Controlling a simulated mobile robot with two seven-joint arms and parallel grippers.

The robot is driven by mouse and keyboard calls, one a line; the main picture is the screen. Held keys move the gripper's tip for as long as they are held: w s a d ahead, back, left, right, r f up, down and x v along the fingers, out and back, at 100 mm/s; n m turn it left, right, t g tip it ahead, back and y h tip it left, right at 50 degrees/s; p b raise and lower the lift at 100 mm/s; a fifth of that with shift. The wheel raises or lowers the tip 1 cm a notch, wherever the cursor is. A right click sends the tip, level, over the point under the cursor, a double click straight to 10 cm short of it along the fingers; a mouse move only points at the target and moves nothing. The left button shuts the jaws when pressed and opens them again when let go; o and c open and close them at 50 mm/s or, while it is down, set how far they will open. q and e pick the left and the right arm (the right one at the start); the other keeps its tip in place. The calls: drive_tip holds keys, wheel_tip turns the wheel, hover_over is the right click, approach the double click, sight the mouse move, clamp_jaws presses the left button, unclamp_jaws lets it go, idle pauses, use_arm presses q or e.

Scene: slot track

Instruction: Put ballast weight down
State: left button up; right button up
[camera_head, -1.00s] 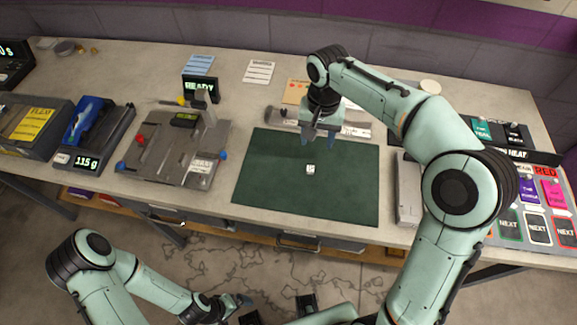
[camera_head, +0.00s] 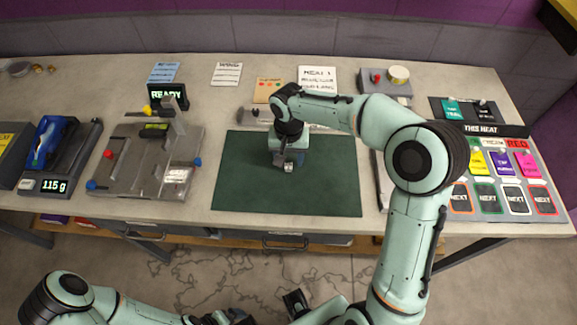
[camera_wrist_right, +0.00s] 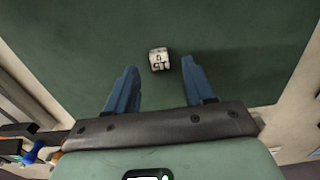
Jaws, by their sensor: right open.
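The ballast weight, a small pale cube with dark markings, lies on the green mat (camera_head: 320,190), near its middle. It shows under my right gripper (camera_head: 289,162) in the head view (camera_head: 288,168), and in the right wrist view (camera_wrist_right: 159,59) between and slightly beyond the blue fingertips. My right gripper is open, pointing down, with a gap to either side of the cube. The right gripper also shows in the wrist view (camera_wrist_right: 160,68). My left gripper (camera_head: 228,317) is low at the bottom edge, away from the table and partly cut off; its jaws are unclear.
A scale reading 115 g (camera_head: 55,185) stands at left, beside a grey fixture (camera_head: 140,165) with coloured knobs. A card panel (camera_head: 490,195) is at right. Paper sheets (camera_head: 227,74) lie at the back. The mat around the cube is clear.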

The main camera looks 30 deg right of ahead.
sight(289, 164)
wheel_tip(289, 164, down, 2)
drive_tip(key=shift+f, duration=0.15)
clamp_jaws()
use_arm(q)
drive_tip(key=w+r+p, duration=0.2)
drive_tip(key=r, duration=0.1)
drive_tip(key=shift+r+p, duration=0.2)
drive_tip(key=shift+p, duration=0.2)
use_arm(e)
wheel_tip(289, 164, up, 20)
use_arm(q)
drive_tip(key=shift+s, duration=0.1)
